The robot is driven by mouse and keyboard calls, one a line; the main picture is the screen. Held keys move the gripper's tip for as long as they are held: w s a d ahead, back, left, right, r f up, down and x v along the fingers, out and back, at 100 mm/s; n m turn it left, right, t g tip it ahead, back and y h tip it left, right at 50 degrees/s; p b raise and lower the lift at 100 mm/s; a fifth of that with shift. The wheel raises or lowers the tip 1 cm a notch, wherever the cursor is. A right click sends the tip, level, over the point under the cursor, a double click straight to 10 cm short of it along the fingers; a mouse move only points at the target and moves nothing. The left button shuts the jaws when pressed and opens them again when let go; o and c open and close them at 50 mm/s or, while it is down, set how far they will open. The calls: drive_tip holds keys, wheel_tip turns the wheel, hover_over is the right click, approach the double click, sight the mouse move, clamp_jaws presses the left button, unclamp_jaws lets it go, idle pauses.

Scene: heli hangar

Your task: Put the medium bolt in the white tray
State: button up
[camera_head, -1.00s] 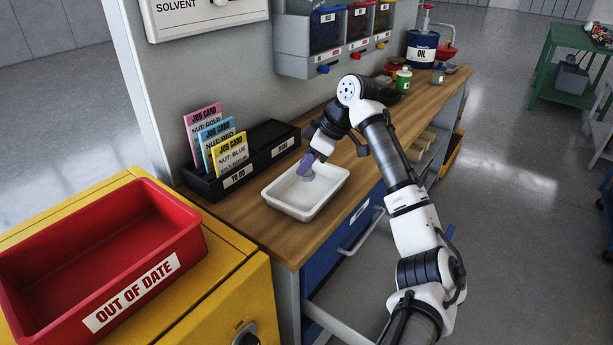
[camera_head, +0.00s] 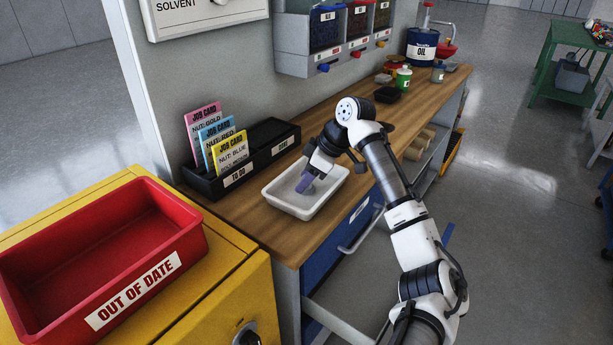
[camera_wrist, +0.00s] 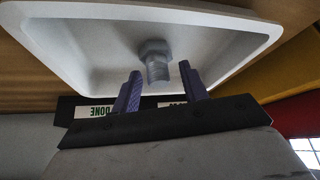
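The white tray (camera_head: 334,188) lies on the wooden bench in front of the black card holder; it also fills the upper part of the wrist view (camera_wrist: 70,40). The grey metal bolt (camera_wrist: 155,60) shows inside the tray's outline in the wrist view, its hexagonal head away from me. My gripper (camera_head: 304,184) points down over the tray. Its two purple fingers stand apart on either side of the bolt, with a visible gap at each side. I cannot tell whether the bolt touches the tray floor. In the head view the bolt is not discernible.
The black card holder (camera_head: 206,184) with several job cards stands behind the tray. A red "OUT OF DATE" bin (camera_head: 133,285) sits on the yellow cabinet (camera_head: 228,285) at left. Coloured dispensers hang above the bench. Small containers and an oil drum (camera_head: 421,49) stand farther back.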

drive_tip(key=b+v, duration=0.1)
drive_tip(key=v, duration=1.1)
drive_tip(key=shift+b, duration=0.3)
drive_tip(key=shift+r, duration=0.15)
